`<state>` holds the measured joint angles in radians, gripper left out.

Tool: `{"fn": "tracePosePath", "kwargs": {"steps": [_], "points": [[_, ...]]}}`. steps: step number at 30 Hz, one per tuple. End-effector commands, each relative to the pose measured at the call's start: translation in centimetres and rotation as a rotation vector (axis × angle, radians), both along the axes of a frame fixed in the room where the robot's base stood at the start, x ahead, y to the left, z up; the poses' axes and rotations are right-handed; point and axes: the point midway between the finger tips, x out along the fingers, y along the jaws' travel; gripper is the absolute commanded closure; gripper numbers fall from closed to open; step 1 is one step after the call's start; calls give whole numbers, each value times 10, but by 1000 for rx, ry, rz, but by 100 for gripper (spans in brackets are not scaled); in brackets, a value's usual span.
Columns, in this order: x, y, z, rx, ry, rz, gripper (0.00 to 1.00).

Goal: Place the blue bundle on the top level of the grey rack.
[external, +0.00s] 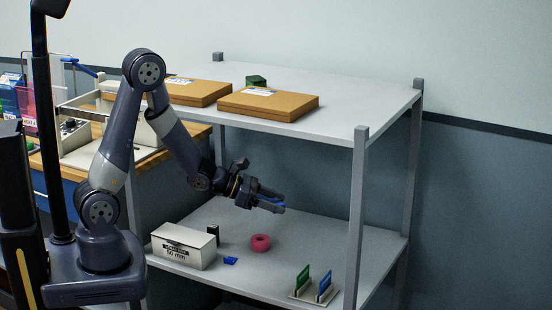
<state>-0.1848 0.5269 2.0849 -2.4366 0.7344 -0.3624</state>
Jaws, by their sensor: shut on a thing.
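My gripper (274,203) is shut and points right, between the two visible levels of the grey rack. A strip of blue, the blue bundle (268,207), shows between its fingers; most of it is hidden by them. The rack's top level (345,105) is above my gripper. The lower shelf (325,240) is below it. A small separate blue piece (230,261) lies on that lower shelf, to the right of the white box.
Two flat brown boxes (268,104) (197,92) and a dark green item (256,81) are on the top level; its right part is clear. Below are a white box (184,246), a pink roll (260,242) and a card stand (313,293). A rack post (357,215) stands at the front right.

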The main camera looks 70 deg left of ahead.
Motion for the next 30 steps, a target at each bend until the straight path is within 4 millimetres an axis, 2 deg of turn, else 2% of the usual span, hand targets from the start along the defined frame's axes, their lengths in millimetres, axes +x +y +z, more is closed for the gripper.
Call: {"fn": "tracePosePath", "kwargs": {"steps": [9,17,23,30], "points": [[-42,-1,-75,-3,11,3,65],[-68,3,-107,-2,8,18,65],[-78,2,-121,0,4,25,65],[-42,-23,-90,2,-7,-15,65]]}}
